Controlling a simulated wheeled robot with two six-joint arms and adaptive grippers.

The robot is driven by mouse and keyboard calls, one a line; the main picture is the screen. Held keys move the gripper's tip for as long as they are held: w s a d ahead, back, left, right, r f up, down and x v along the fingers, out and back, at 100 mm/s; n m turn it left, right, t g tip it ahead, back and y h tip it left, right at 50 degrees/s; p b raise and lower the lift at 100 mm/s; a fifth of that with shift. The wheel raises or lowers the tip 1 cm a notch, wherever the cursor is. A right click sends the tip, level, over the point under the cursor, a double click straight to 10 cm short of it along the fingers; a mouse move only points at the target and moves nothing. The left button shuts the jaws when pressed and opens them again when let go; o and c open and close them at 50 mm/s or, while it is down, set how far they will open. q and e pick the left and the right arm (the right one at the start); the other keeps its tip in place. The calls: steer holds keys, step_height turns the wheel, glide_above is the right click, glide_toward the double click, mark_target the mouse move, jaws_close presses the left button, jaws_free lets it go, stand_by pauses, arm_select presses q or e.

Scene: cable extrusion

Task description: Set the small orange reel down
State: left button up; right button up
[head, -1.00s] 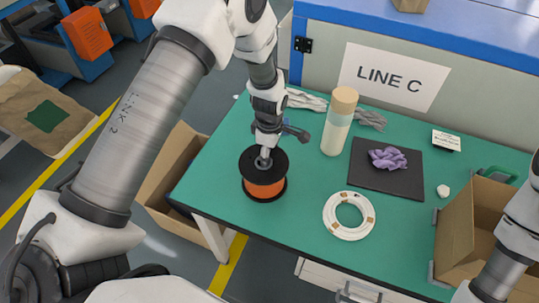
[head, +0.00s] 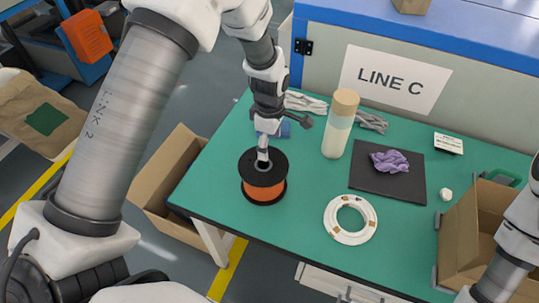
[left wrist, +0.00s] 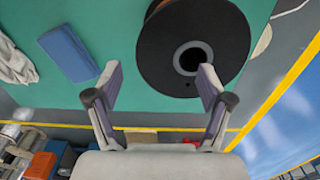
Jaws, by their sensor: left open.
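The small orange reel (head: 264,192) has black flanges and stands upright on its flange on the green table (head: 301,215), near the table's left front edge. In the left wrist view its black top flange (left wrist: 160,52) and centre hole fill the upper middle. My left gripper (head: 262,156) is just above the reel's hub in the head view. One fingertip overlaps the flange in the picture. My right gripper is out of view; only part of that arm shows at the right.
A white ring (head: 335,231) lies right of the reel. A cream bottle (head: 338,135), a dark mat (head: 382,187) with a purple cloth (head: 390,161), and grey gloves (head: 305,102) are behind. A blue block (left wrist: 67,51) lies near the reel. An open carton (head: 476,240) stands at right.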

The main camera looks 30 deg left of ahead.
arm_select(q)
step_height(320, 180, up, 6)
steer(key=shift+b, duration=0.35)
